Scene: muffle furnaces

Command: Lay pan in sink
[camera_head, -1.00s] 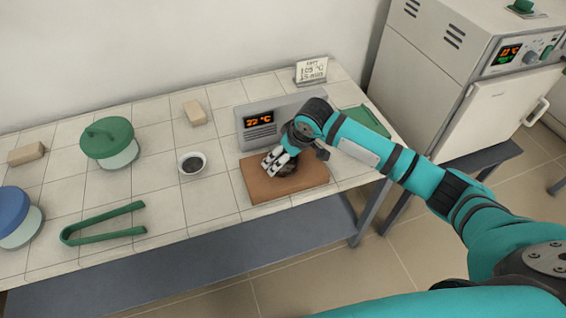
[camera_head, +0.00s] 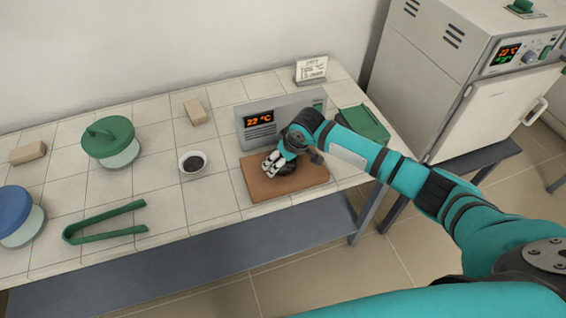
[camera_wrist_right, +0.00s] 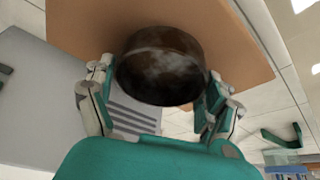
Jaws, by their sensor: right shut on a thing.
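My right gripper (camera_head: 277,164) is low over the brown board on the tiled table. It is shut on a dark brown round vessel (camera_wrist_right: 160,65), which sits between its two fingers in the right wrist view. In the head view the vessel (camera_head: 289,169) is mostly hidden by the hand. It is at the board, but I cannot tell whether it still touches it. I see nothing clearly recognisable as a pan, and no sink is visible. My left gripper is not in view.
The brown board (camera_head: 300,185) lies before a grey unit with a lit display (camera_head: 260,119). To the left are a small white bowl (camera_head: 192,162), green tongs (camera_head: 105,222), a green-lidded jar (camera_head: 110,140) and a blue-lidded jar (camera_head: 15,215). A furnace (camera_head: 430,70) stands right.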

